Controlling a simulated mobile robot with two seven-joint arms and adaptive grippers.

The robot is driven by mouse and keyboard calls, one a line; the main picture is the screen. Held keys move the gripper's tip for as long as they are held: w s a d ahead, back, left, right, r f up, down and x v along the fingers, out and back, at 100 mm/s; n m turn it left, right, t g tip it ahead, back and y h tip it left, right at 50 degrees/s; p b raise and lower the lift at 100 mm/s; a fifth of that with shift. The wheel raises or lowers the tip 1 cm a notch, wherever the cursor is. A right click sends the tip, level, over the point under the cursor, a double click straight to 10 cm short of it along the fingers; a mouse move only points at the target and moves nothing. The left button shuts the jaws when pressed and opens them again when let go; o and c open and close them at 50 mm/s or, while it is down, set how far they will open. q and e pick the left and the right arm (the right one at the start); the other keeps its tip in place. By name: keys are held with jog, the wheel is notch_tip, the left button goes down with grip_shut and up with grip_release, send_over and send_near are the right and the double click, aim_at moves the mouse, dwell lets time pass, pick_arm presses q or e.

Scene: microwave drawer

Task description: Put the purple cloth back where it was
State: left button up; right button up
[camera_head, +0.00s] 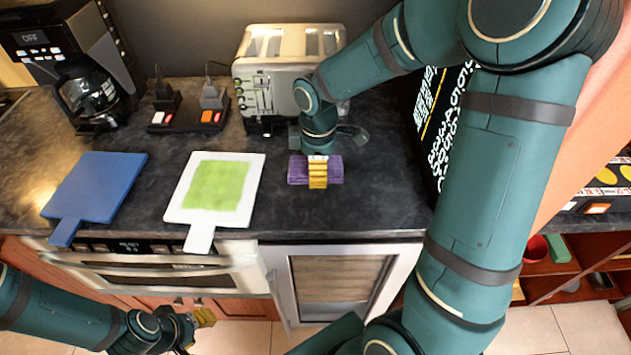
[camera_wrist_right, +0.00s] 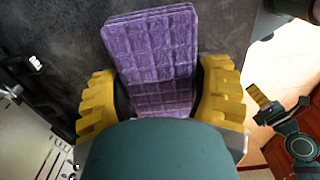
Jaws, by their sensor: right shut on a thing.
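The purple cloth (camera_head: 300,170) is a folded, flat block at the middle of the dark counter, in front of the toaster. My right gripper (camera_head: 318,172) is shut on it from above, with its yellow fingers at the cloth. In the right wrist view the cloth (camera_wrist_right: 152,62) sits between the two yellow fingers of the right gripper (camera_wrist_right: 165,98). I cannot tell whether the cloth touches the counter. My left gripper (camera_head: 203,318) is low at the left, in front of the oven and below the counter. Its finger opening is not clear.
A silver toaster (camera_head: 285,75) stands behind the cloth. A white board with a green area (camera_head: 217,187) and a blue board (camera_head: 97,187) lie to the left. A coffee maker (camera_head: 90,88) stands at the back left. Bare counter (camera_head: 378,195) lies right of the cloth.

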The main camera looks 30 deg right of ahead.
jog(key=shift+f+b, duration=0.5)
jog(key=shift+f, duration=1.95)
jog(key=shift+f, duration=0.15)
jog(key=o, duration=1.3)
jog(key=shift+w, duration=0.1)
jog(key=shift+o, duration=0.2)
jog(key=shift+r, duration=0.35)
notch_tip(320, 180, up, 12)
jog(key=p, duration=0.2)
jog(key=shift+f+p, duration=0.15)
jog(key=shift+p, duration=0.2)
